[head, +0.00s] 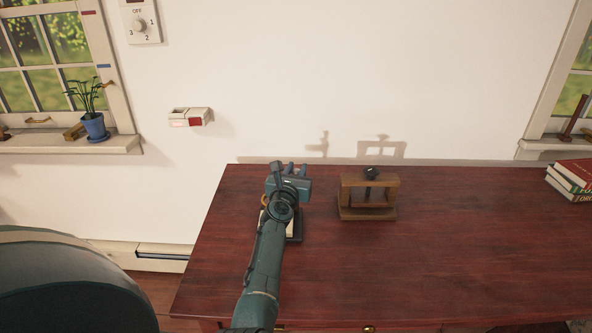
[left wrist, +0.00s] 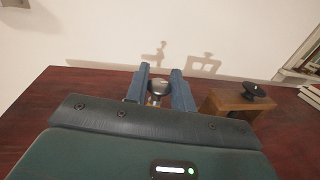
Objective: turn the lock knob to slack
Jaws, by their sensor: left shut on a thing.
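My left gripper (head: 290,172) reaches over the table from the front, and its blue fingers show in the left wrist view (left wrist: 160,84). They are shut on a grey metallic knob-like part (left wrist: 157,90), which I take to be the lock knob. The arm and gripper hide most of the device it belongs to. A dark base with a pale face (head: 295,228) shows under the arm. I cannot read any slack mark. To the right, apart from the gripper, a wooden frame (head: 352,185) stands upright with a black knob (head: 371,172) on top. My right gripper is not in view.
The dark red table (head: 460,260) is clear right of the wooden frame. Books (head: 570,180) lie at its right edge. A dial (head: 139,25) and a small box (head: 190,117) are on the wall. A potted plant (head: 94,125) stands on the left sill.

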